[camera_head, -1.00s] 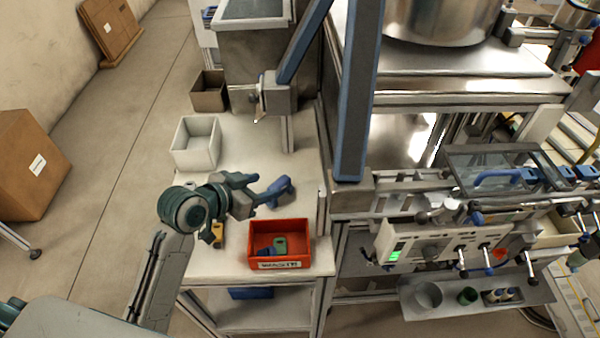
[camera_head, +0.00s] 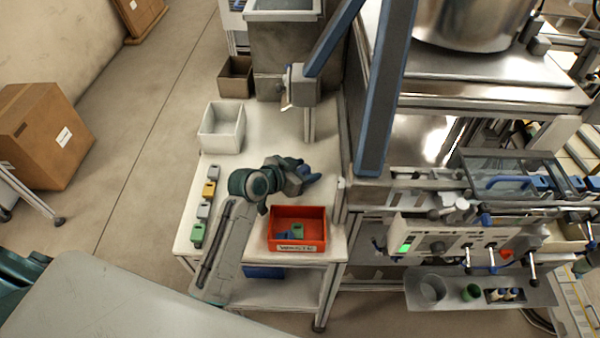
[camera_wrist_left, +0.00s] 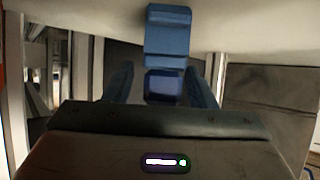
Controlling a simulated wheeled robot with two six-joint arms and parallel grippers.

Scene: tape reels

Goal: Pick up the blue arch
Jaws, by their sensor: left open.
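The blue arch (camera_wrist_left: 168,38) shows at the top middle of the left wrist view, on a pale surface. Its near end lies between my two spread fingers, with gaps on both sides. My left gripper (camera_wrist_left: 160,78) is open and holds nothing. In the head view, my left gripper (camera_head: 302,172) is low over the right part of the white table (camera_head: 265,130), behind the red bin. There the arch is largely hidden and hard to tell from my blue fingers. My right gripper is in neither current view.
A red bin (camera_head: 297,245) with blue and green pieces stands at the table's front right. A white bin (camera_head: 221,127) stands at the back left. Several small coloured blocks (camera_head: 209,189) line the left edge. A machine frame with a blue post (camera_head: 385,100) borders the right.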

